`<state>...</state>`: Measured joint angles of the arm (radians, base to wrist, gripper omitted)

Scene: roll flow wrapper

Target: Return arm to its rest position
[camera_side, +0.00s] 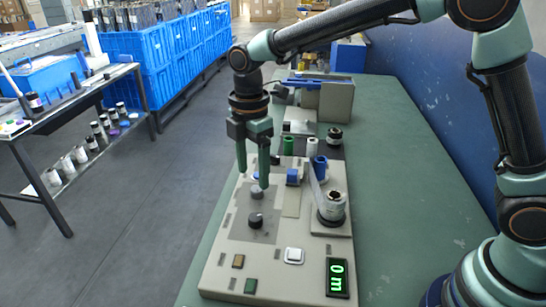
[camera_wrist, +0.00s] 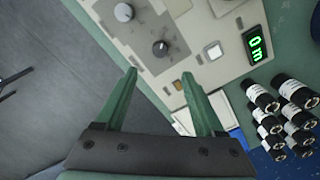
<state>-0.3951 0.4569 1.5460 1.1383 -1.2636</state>
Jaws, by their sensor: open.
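My gripper (camera_side: 252,178) is open, its two green fingers pointing down over the grey wrapper panel (camera_side: 215,272). In the wrist view the gripper (camera_wrist: 159,73) shows nothing between its fingertips. One fingertip appears close to the rear dark knob (camera_side: 257,192) in the side view; I cannot tell whether they touch. The front dark knob (camera_side: 256,220) stands nearer the camera. In the wrist view the two knobs (camera_wrist: 160,48) lie beyond the fingertips. The green display (camera_side: 338,278) reads "0m".
A metal-topped post (camera_side: 333,206), blue parts (camera_side: 319,166) and a white button (camera_side: 294,256) stand on the panel. Several black-and-white cylinders (camera_wrist: 292,118) lie right in the wrist view. Blue crates (camera_side: 150,65) and a side table (camera_side: 70,97) are left. The green bench (camera_side: 400,185) is clear at right.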

